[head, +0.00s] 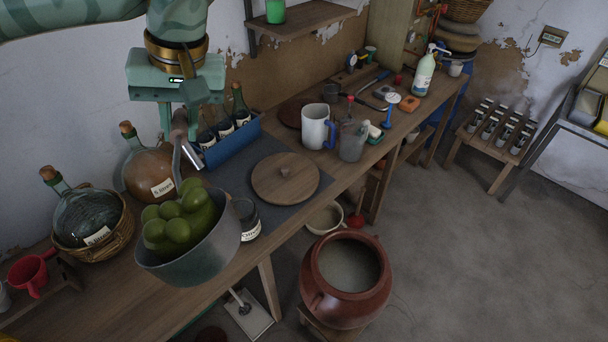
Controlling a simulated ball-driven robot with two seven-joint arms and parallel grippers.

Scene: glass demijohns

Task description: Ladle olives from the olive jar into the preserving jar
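My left gripper (178,113) is shut on the handle of a ladle (200,258), gripping it near its upper end. The ladle's grey metal bowl hangs over the front of the bench, heaped with green olives (181,217). A small labelled glass jar (248,224), which looks like the preserving jar, stands just right of the bowl and is partly hidden by it. A wide-mouthed reddish-brown clay jar (314,292), which looks like the olive jar, stands low in front of the bench with murky liquid inside. My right gripper is not in view.
A round wooden lid (285,180) lies on a dark mat (258,155). Two demijohns (150,170) (88,215) stand at left. A blue crate (232,143) of bottles, a white jug (314,124) and a clear pitcher (352,143) stand behind.

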